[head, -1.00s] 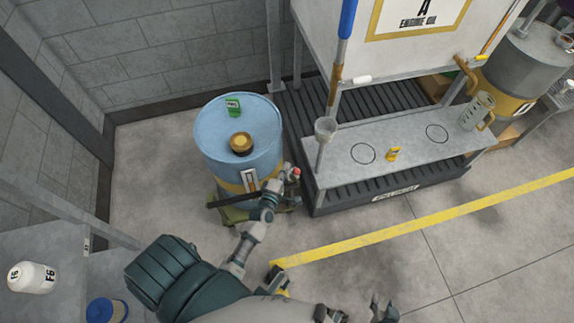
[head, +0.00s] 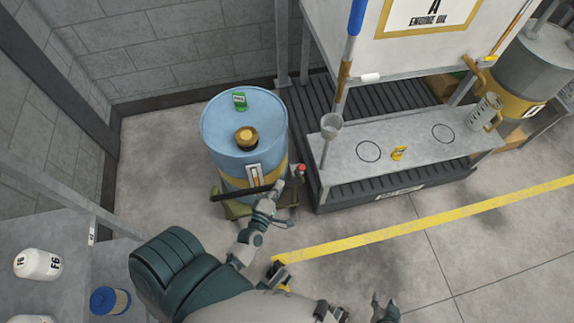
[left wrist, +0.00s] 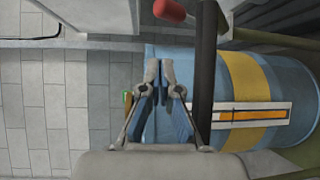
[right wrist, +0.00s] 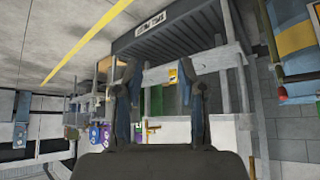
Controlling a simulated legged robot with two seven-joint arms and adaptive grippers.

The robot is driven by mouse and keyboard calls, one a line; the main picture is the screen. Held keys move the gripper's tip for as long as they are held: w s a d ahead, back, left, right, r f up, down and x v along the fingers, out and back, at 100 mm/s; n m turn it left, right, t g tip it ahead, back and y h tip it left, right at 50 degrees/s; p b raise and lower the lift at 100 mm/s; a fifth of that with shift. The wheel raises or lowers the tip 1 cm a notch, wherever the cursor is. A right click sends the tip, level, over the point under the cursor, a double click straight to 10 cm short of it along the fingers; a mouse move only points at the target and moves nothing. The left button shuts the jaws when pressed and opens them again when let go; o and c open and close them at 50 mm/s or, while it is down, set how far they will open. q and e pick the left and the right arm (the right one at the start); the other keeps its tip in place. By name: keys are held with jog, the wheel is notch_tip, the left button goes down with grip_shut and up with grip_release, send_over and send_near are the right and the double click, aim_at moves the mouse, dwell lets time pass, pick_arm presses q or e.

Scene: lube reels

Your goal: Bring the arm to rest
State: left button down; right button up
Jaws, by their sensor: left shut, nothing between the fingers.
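My left arm reaches from the lower left toward a blue drum (head: 225,125) with a yellow band. My left gripper (head: 278,189) is beside the drum's lower right side, near the dark bar (head: 238,194) of its dolly. In the left wrist view the left gripper (left wrist: 161,66) is shut and empty, with the drum (left wrist: 285,85), the dark bar (left wrist: 206,75) and a red knob (left wrist: 170,11) behind it. My right gripper (head: 382,309) is low at the bottom edge of the head view. In the right wrist view it (right wrist: 158,75) is open and empty.
The floor around the yellow line (head: 440,223) is clear.

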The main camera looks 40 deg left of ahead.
pick_arm(q)
jog(key=s+d+f+m+g+h+p, duration=0.55)
jog(key=d+f+m, duration=0.35)
jog(key=f+m, duration=0.25)
jog(key=s+f+m+g+p, duration=0.1)
jog(key=s+f+m+g, duration=0.2)
jog(key=s, duration=0.3)
jog(key=s+f+m+g+y+p, duration=0.1)
jog(key=s+f+m+g+p, duration=0.1)
jog(key=s+m, duration=0.3)
jog(key=s+a+f+m+g+p, duration=0.1)
jog(key=s+f+m+g, duration=0.2)
jog(key=s, duration=0.3)
jog(key=shift+s+f+m+g+y, duration=0.35)
jog(key=shift+s+f+m+g, duration=0.1)
jog(key=shift+g, duration=0.3)
pick_arm(e)
jog(key=s+d+f+g, duration=0.1)
jog(key=s+f, duration=0.3)
jog(key=f, duration=0.3)
jog(key=s+d+f+g, duration=0.1)
jog(key=s+f+g, duration=0.1)
jog(key=f, duration=0.5)
jog(key=s+d+f+g+h, duration=0.1)
jog(key=s+f+g, duration=0.1)
jog(key=s+f, duration=0.3)
notch_tip(320, 180, down, 2)
jog(key=shift+s+f, duration=0.1)
jog(key=shift+s, duration=0.25)
jog(key=shift+a, duration=0.1)
